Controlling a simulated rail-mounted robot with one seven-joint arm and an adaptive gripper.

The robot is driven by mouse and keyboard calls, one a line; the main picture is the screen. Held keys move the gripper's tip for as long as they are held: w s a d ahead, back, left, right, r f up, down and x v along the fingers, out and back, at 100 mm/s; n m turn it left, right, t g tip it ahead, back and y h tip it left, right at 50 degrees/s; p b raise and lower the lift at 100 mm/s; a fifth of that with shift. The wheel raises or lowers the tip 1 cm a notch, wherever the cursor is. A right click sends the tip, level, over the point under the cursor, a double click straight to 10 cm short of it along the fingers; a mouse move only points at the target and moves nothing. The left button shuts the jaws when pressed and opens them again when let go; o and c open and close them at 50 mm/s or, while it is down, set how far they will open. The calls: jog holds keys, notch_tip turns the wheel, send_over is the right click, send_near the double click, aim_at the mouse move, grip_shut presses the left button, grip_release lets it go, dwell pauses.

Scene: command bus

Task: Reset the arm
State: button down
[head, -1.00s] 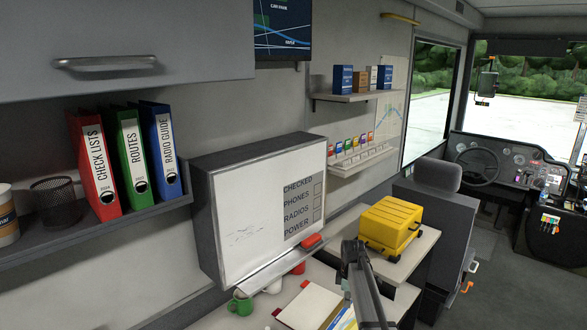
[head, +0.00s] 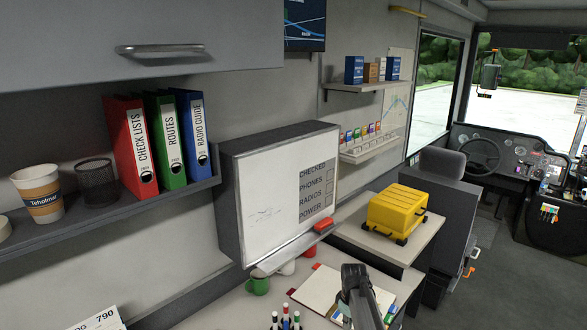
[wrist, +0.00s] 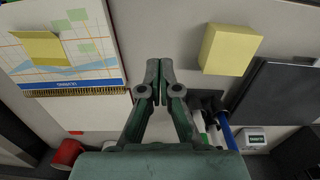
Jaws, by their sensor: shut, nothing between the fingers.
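My gripper (wrist: 159,70) shows in the wrist view, its two green-grey fingers pointing up the picture. The fingertips are together with nothing between them. The gripper is above a desk, between a map sheet (wrist: 98,50) on the left and a yellow note pad (wrist: 228,50) on the right. In the head view a dark part of my arm rises at the bottom centre, over the desk. The fingertips cannot be made out there.
Markers (wrist: 222,128) stand close to the gripper's right side, beside a dark flat object (wrist: 280,95). A red mug (wrist: 66,152) is lower left. A whiteboard box (head: 275,200), a yellow case (head: 396,208) and a binder shelf (head: 110,215) line the wall.

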jog(key=s+a+f+m, duration=0.1)
jog(key=s+f+m, duration=0.35)
jog(key=s, duration=0.65)
jog(key=s+f+m, duration=0.3)
jog(key=s+m, duration=0.3)
jog(key=s, duration=0.5)
jog(key=s+f+g+b, duration=0.6)
jog(key=s+f+b, duration=0.4)
jog(key=s+f, duration=1.7)
jog(key=shift+s+f+g, duration=0.25)
jog(key=shift+s+g, duration=0.15)
jog(key=shift+s, duration=0.3)
